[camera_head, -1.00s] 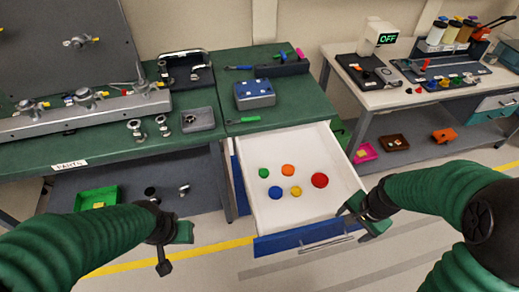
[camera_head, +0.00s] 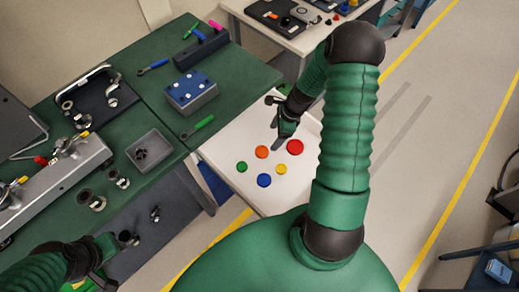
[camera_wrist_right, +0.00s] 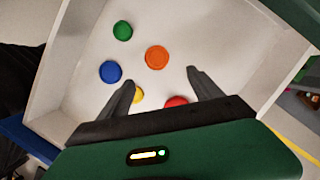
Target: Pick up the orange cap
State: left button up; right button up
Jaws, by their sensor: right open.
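The orange cap (camera_head: 262,152) lies in the open white drawer (camera_head: 222,148) among other round caps. In the right wrist view the orange cap (camera_wrist_right: 157,57) sits ahead of and between my right fingertips, not touching them. My right gripper (camera_head: 279,138) is over the drawer, and it is open and empty in the right wrist view (camera_wrist_right: 161,80). My left gripper (camera_head: 108,262) is at the lower left, away from the drawer; its jaw gap is not clear.
Near the orange cap lie green (camera_head: 242,167), blue (camera_head: 264,180), yellow (camera_head: 281,169) and red (camera_head: 295,147) caps. Drawer walls (camera_wrist_right: 50,60) surround them. A green workbench (camera_head: 220,100) with a blue-topped box (camera_head: 190,92) stands beside the drawer.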

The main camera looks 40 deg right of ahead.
send_near(263, 151)
jog(key=shift+w+d+f, duration=0.1)
jog(key=shift+w+f, duration=0.15)
jog(key=shift+f, duration=0.25)
jog(key=shift+w+f, duration=0.25)
jog(key=shift+f, duration=0.3)
jog(key=a+f, duration=0.2)
jog(key=shift+w+a+f+p, duration=0.1)
jog(key=shift+w+a+p, duration=0.15)
jog(key=shift+p, duration=0.05)
jog(key=x, duration=0.3)
jog(key=shift+s+d+f, duration=0.15)
jog(key=shift+d+f, duration=0.05)
jog(key=shift+d, duration=0.05)
jog(key=shift+d+f, duration=0.2)
jog(key=shift+d, duration=0.25)
jog(key=c, duration=0.3)
jog(key=shift+a+r, duration=0.1)
jog(key=shift+a, duration=0.25)
jog(key=c, duration=1.1)
pick_arm(q)
jog(key=shift+w+a+r, duration=0.25)
jog(key=shift+a+r, duration=0.05)
jog(key=shift+a, duration=0.05)
pick_arm(e)
jog(key=shift+d, duration=0.1)
pick_arm(q)
jog(key=shift+d, duration=0.1)
pick_arm(e)
jog(key=shift+d, duration=0.1)
